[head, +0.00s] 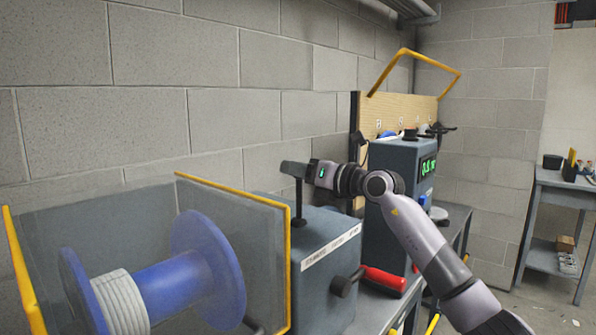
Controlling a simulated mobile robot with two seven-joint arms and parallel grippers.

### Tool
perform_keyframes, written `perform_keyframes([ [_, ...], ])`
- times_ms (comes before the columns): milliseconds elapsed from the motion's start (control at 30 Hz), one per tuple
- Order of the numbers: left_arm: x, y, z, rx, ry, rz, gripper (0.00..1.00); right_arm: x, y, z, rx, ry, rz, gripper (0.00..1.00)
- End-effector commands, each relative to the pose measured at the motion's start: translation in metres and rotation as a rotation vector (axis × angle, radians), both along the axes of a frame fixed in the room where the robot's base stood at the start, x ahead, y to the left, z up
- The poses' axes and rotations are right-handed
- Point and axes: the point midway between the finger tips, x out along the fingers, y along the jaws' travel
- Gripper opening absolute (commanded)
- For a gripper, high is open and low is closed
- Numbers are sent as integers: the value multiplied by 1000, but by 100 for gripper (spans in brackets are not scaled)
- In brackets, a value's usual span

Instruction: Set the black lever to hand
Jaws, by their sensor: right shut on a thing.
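A black lever (299,203) stands upright on top of a grey-blue gearbox-like housing (285,230). My right gripper (298,171) comes in from the right, level, and is shut on the lever's top end, which its fingers partly hide. A white label strip (331,249) runs along the housing's upper edge; its words are too small to read surely, so I cannot tell which lettered setting the lever points at. My left gripper is not in view.
A blue spool (205,265) with grey cable sits behind a clear guard with yellow edges (233,201) at the left. A grey-blue cabinet with a green display (428,167) stands behind. A side table (562,185) is far right.

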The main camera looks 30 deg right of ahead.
Motion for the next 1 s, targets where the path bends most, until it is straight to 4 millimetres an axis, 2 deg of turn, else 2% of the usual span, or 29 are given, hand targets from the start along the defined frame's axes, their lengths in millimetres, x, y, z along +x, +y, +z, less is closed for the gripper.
perform_keyframes([
  [67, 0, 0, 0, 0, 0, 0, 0, 0, 0, -1, 1, 3, 0, 0],
  [100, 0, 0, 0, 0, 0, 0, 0, 0, 0, -1, 0, 2, 0, 51],
  [133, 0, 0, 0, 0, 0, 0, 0, 0, 0, -1, 0, 2, 0, 61],
  [167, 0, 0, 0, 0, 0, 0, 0, 0, 0, -1, 0, 2, 0, 63],
  [567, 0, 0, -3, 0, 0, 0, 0, -6, -3, -2, -2, 1, -1, 63],
  [1000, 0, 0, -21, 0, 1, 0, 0, -59, -22, -4, -3, 2, -1, 63],
])
